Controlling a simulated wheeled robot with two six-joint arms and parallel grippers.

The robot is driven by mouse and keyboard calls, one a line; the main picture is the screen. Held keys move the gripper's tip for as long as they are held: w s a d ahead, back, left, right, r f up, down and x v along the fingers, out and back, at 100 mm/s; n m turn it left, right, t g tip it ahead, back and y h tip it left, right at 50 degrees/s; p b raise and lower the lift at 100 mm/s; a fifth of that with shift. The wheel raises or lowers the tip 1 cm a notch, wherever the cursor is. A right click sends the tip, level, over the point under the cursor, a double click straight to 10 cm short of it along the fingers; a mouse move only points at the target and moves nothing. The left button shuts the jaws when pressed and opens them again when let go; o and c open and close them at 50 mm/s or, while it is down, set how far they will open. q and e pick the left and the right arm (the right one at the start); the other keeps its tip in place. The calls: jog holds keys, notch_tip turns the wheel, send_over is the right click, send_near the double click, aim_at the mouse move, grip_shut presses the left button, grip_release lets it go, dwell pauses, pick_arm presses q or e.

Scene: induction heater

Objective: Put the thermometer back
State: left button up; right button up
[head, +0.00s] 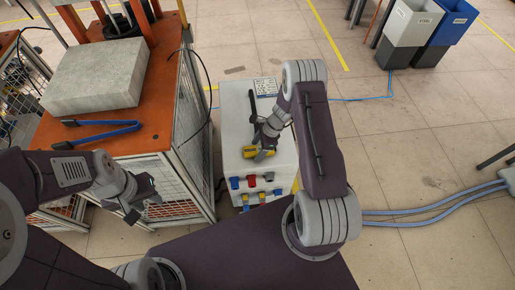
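A small yellow and dark object (250,152), which looks like the thermometer, is at the top of the white cabinet (232,125), near its front edge. My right gripper (264,143) is right at this object and partly covers it. I cannot tell whether its fingers are closed on it or whether it rests on the cabinet. My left gripper (142,206) is in front of the orange-topped bench, low and to the left, with nothing visible in it. Its finger gap is too small to make out.
The orange bench (160,105) holds a grey block (97,78) and blue tongs (105,133). A thin black item (252,105) and a label (265,87) are on the cabinet. Coloured sockets (252,181) line its front. Bins (410,25) stand far right; blue hoses (430,214) cross the floor.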

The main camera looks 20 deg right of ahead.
jog(key=p+v, duration=0.4)
jog(key=v, duration=0.8)
jog(key=s+a+r+n+h, duration=0.2)
jog(key=s+a+r+n, duration=0.1)
jog(key=s+r+n, duration=0.4)
jog(key=s+a+r+n+h, duration=0.2)
jog(key=s+a+r+n, duration=0.2)
jog(key=n, duration=0.9)
jog(key=s+r, duration=0.3)
jog(key=s, duration=0.1)
jog(key=shift+s+r+n, duration=0.2)
jog(key=shift+s+n, duration=0.15)
jog(key=shift+n, duration=0.05)
jog(key=shift+a, duration=0.15)
notch_tip(320, 180, up, 14)
jog(key=p, duration=1.3)
